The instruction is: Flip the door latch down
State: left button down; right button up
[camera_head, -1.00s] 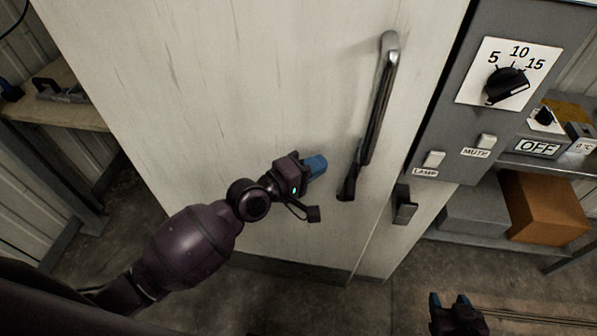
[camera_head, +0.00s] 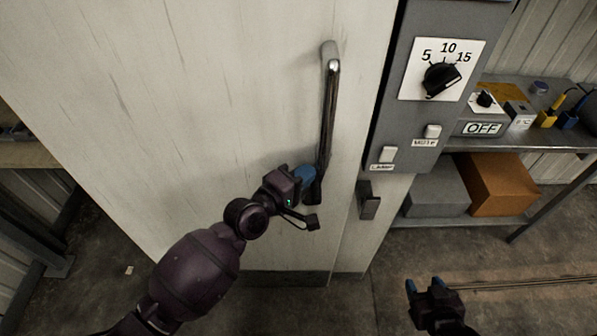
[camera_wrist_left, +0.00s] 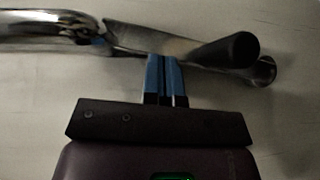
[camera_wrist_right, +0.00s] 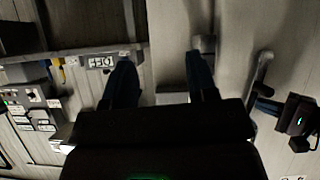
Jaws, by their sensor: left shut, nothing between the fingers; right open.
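The door latch (camera_head: 327,125) is a long metal handle with a chrome top and a dark lower grip, standing upright on the pale door (camera_head: 230,90). In the left wrist view the latch (camera_wrist_left: 180,44) runs across the top, its dark round end at right. My left gripper (camera_head: 309,174) is shut and empty, with its blue fingertips beside the latch's lower end. In the left wrist view the left fingertips (camera_wrist_left: 166,62) are right up against the dark grip; I cannot tell if they touch. My right gripper (camera_head: 424,284) is open and empty at the lower right, away from the door.
A grey control panel (camera_head: 415,130) with a dial and switches is right of the door. A small dark catch (camera_head: 369,201) sits on the frame below it. A shelf (camera_head: 500,142) with a brown box (camera_head: 500,184) stands further right.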

pick_arm(q)
jog(key=d, duration=0.3)
jog(key=shift+d+r+p, duration=0.1)
jog(key=shift+d+p, duration=0.25)
jog(key=shift+d, duration=0.15)
pick_arm(e)
jog(key=shift+w+a+r, duration=0.1)
jog(key=shift+w+r, duration=0.25)
jog(key=shift+r, duration=0.25)
jog(key=shift+w+r, duration=0.3)
jog(key=shift+r, duration=0.25)
pick_arm(q)
jog(key=shift+s, duration=0.1)
pick_arm(e)
jog(key=shift+s, duration=0.1)
pick_arm(q)
jog(key=shift+s+a, duration=0.2)
jog(key=shift+a, duration=0.05)
jog(key=v, duration=1)
pick_arm(e)
jog(key=shift+f, duration=0.25)
jog(key=shift+s+f, duration=0.1)
